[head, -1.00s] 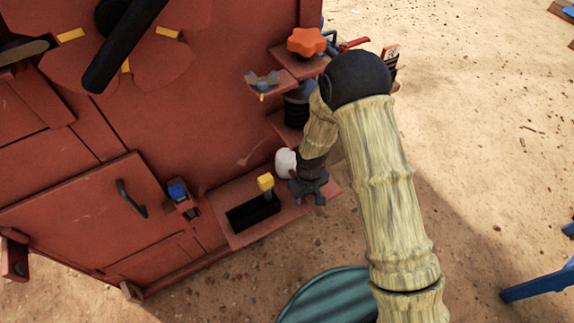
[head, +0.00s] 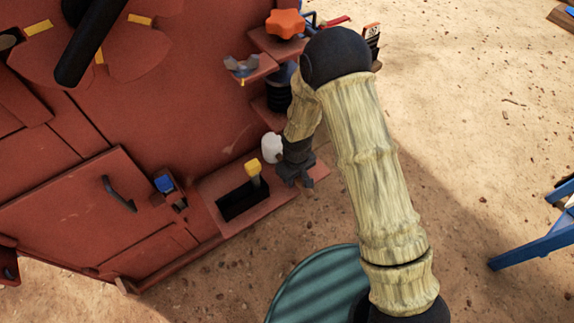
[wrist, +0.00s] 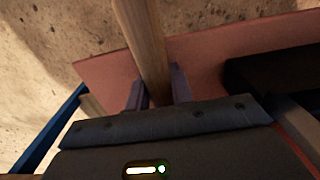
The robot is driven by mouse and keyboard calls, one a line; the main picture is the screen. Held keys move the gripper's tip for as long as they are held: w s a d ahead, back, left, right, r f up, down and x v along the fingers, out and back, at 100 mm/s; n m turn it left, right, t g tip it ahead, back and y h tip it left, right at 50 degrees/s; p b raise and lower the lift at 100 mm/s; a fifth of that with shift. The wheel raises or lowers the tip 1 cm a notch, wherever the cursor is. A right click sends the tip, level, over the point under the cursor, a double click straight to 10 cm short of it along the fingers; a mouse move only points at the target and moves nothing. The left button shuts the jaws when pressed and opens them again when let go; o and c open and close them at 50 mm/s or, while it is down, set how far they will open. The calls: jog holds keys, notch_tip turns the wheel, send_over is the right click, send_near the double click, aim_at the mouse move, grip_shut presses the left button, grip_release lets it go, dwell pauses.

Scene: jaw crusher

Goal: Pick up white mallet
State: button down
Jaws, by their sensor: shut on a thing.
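The white mallet's pale head (head: 271,147) shows in the head view beside my gripper, just above the red lower shelf (head: 214,190) of the machine. My gripper (head: 296,178) is dark and points down over the right end of that shelf. In the wrist view the wooden handle (wrist: 143,40) runs between the two fingers of my gripper (wrist: 159,88), which are shut on it. In the head view the handle is hidden behind my gripper. I cannot tell whether the mallet touches the shelf.
A yellow-topped lever (head: 253,168) stands in a black slot left of the mallet. An orange knob (head: 285,23) and a grey wing-shaped part (head: 241,66) sit on shelves above. A blue frame (head: 535,240) stands at right on open sandy ground.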

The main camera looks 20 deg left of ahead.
notch_tip(320, 180, up, 8)
jog(key=shift+d+f+p, duration=0.15)
jog(key=shift+p, duration=0.45)
jog(key=s+d+p, duration=1.1)
jog(key=s+d, duration=0.2)
jog(key=d, duration=0.1)
jog(key=shift+d+f, duration=0.3)
jog(key=shift+d, duration=0.1)
